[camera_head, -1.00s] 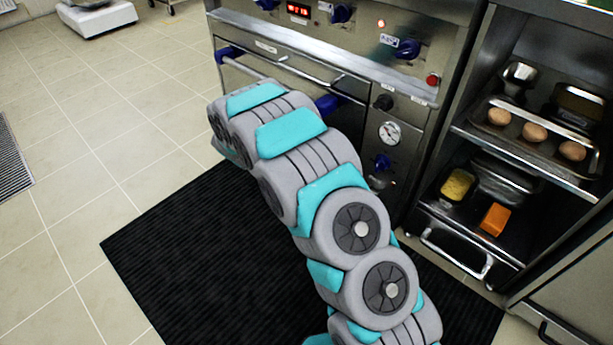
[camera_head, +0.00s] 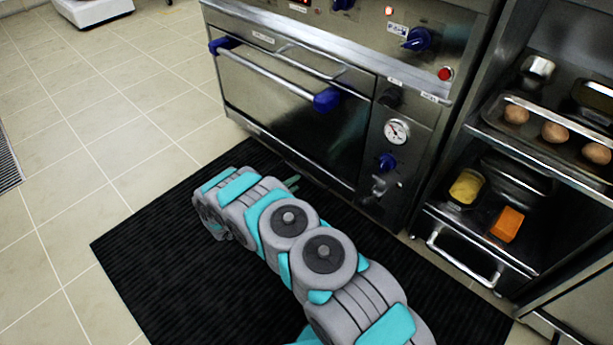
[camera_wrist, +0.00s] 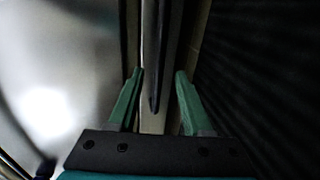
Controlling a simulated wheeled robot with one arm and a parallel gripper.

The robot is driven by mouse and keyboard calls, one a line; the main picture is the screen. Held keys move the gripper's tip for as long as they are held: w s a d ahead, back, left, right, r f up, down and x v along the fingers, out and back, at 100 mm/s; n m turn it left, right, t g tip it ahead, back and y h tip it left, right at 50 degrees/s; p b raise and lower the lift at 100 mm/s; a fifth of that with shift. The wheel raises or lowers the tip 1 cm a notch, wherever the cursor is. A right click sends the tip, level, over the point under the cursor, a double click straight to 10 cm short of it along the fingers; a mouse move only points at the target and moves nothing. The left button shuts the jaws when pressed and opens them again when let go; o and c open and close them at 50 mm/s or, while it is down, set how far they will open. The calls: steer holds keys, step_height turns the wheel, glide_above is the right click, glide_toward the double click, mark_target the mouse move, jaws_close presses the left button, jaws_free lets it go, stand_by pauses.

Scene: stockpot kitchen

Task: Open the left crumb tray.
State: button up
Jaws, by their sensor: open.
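The steel cooker has a narrow front panel with a slim bar handle (camera_head: 312,62) and small labels, above the oven door; this looks like the left crumb tray, and it looks closed. I cannot read the labels. My gripper (camera_head: 292,182) is low in front of the cooker's base, under the oven door and near the floor mat, well below that handle. In the wrist view its two green fingers (camera_wrist: 160,72) are apart. A long metal edge strip (camera_wrist: 157,40) runs between and beyond them; I cannot tell whether they touch it. Nothing is held.
The oven door (camera_head: 290,105) has a bar handle with blue ends (camera_head: 327,99). A gauge (camera_head: 397,131) and blue knob (camera_head: 387,162) are right of it. An open shelf unit (camera_head: 535,150) holds eggs and food containers.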

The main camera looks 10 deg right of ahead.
mark_target(307, 176)
steer(key=x, duration=0.7)
steer(key=shift+w+d+b, duration=0.1)
steer(key=shift+b, duration=0.2)
jaws_close()
stand_by(1.1)
